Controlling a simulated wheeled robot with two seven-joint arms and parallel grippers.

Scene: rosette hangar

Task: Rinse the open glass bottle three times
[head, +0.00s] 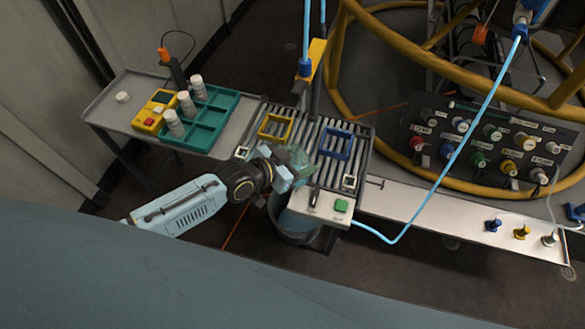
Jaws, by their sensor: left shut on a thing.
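My left gripper (286,170) reaches in from the left and is shut on a greenish, see-through thing, which looks like the glass bottle (298,157). The bottle is partly hidden by the gripper, and I cannot make out its mouth or whether it holds liquid. It is over the near edge of the slatted rack, above and behind a dark bucket (297,238). A white control box (315,207) with a green button (341,205) sits just right of the gripper. My right gripper is out of view.
A grey side table (120,118) bears a teal tray (208,138) with several white bottles and a yellow device (150,121). Yellow and blue frames (335,156) lie on the rack. A light blue hose (466,140) crosses the right side, near a dark connector panel (440,165) and yellow pipes.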

